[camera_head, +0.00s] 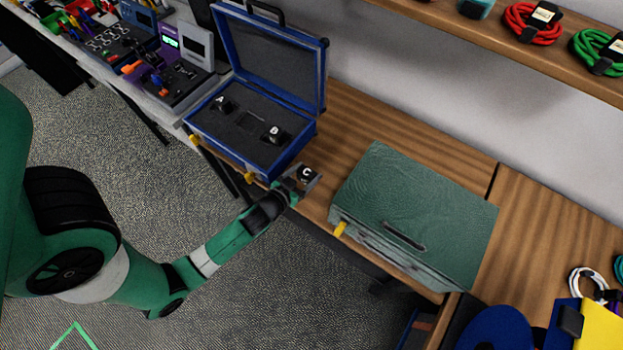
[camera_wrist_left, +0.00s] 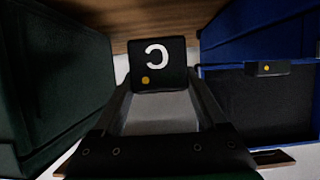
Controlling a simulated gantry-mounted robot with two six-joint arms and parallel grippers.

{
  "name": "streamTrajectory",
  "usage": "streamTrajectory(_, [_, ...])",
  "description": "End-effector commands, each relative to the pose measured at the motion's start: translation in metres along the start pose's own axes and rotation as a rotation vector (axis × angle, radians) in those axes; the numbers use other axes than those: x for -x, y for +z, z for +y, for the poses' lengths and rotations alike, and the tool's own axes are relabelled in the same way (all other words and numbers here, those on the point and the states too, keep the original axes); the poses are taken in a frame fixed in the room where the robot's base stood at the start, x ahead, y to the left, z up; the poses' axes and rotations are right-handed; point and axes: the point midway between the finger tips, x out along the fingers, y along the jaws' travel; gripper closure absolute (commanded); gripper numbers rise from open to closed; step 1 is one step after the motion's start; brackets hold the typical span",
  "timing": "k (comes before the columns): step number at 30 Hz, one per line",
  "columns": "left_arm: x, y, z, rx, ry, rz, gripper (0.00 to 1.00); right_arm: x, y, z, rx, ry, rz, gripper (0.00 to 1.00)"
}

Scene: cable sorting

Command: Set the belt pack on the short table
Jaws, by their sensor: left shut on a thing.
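A small black belt pack (camera_head: 307,173) marked with a white C is held by my left gripper (camera_head: 296,183), near the front edge of the wooden table (camera_head: 345,108). In the left wrist view the belt pack (camera_wrist_left: 158,62) sits between the two fingers of my left gripper (camera_wrist_left: 160,92), its C face and a yellow dot showing. The gripper is shut on it. It is between the blue case and the green case. My right gripper is not in view.
An open blue case (camera_head: 322,78) with packs A (camera_head: 221,105) and B (camera_head: 273,134) in foam stands left. A closed green case (camera_head: 420,205) lies right. A side table (camera_head: 150,98) with devices is at upper left.

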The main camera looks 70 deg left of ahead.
Motion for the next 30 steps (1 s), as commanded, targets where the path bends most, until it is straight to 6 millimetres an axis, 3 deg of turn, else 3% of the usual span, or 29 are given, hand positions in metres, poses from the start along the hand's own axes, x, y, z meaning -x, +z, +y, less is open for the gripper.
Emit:
streamTrajectory(3, [-0.016, 0.009, 0.003, 0.0, 0.0, 0.002, 0.9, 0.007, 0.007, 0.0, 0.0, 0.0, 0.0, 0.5])
streamTrajectory(10, [-0.024, 0.013, 0.004, 0.0, 0.001, 0.003, 0.9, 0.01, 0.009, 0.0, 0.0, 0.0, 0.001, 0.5])
streamTrajectory(15, [-0.036, 0.042, 0.004, -0.001, 0.001, 0.001, 0.9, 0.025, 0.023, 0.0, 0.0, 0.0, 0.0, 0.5])
streamTrajectory(27, [-0.037, 0.045, 0.004, 0.001, 0.001, 0.002, 0.9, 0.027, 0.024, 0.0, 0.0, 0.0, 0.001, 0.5])
streamTrajectory(28, [-0.037, 0.044, 0.004, 0.0, 0.001, 0.001, 0.2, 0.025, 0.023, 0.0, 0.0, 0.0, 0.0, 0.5])
streamTrajectory(30, [-0.036, 0.043, 0.004, 0.0, 0.001, 0.0, 0.07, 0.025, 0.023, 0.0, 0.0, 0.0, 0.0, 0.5])
